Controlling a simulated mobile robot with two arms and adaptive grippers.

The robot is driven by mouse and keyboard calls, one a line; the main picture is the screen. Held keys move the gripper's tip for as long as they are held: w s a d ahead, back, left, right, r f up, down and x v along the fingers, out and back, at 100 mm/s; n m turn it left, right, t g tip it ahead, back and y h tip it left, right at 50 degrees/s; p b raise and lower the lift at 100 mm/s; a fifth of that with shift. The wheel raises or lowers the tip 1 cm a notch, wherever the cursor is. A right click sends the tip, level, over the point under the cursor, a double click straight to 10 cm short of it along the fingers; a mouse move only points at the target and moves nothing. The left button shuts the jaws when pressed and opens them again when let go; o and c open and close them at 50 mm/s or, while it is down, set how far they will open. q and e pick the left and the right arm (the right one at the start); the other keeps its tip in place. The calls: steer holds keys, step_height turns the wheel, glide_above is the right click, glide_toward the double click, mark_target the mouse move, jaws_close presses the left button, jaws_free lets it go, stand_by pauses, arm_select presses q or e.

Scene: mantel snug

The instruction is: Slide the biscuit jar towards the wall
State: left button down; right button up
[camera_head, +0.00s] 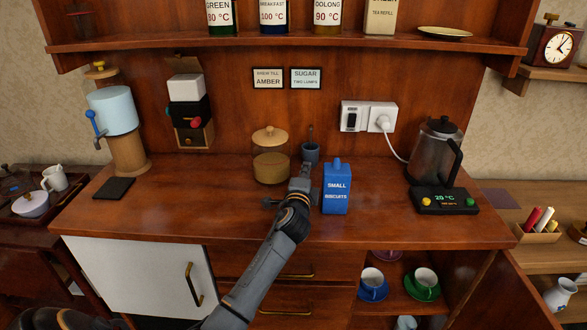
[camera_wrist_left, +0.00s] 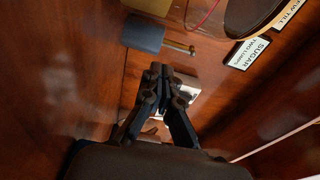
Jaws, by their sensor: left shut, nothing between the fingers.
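The biscuit jar (camera_head: 337,196) is a blue container labelled SMALL BISCUITS, upright on the wooden counter (camera_head: 180,205) right of the middle in the head view. My left gripper (camera_head: 305,170) is shut and empty, low over the counter beside the jar's left side. I cannot tell whether it touches the jar. The shut fingers (camera_wrist_left: 165,72) also show in the left wrist view, where I cannot make out the jar. The wooden back wall (camera_head: 330,85) rises behind the counter. My right gripper is not in view.
A glass jar with a wooden lid (camera_head: 270,163) and a blue-grey cup (camera_head: 311,153) stand behind my gripper. A wall socket (camera_head: 356,116) with a plug is behind the biscuit jar. A kettle (camera_head: 434,160) stands at the right. The counter between jar and kettle is clear.

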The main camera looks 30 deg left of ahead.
mark_target(283, 167)
arm_select(q)
steer(key=a, duration=0.2)
steer(key=shift+s+a, duration=0.4)
steer(key=shift+s+a+p, duration=0.15)
steer(key=shift+a+p, duration=0.15)
steer(key=shift+a, duration=0.2)
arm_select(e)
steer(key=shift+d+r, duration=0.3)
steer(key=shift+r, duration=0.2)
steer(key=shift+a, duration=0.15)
arm_select(q)
steer(key=shift+a, duration=0.25)
steer(key=shift+s+a+p, duration=0.15)
steer(key=shift+a+p, duration=0.15)
steer(key=shift+a, duration=0.9)
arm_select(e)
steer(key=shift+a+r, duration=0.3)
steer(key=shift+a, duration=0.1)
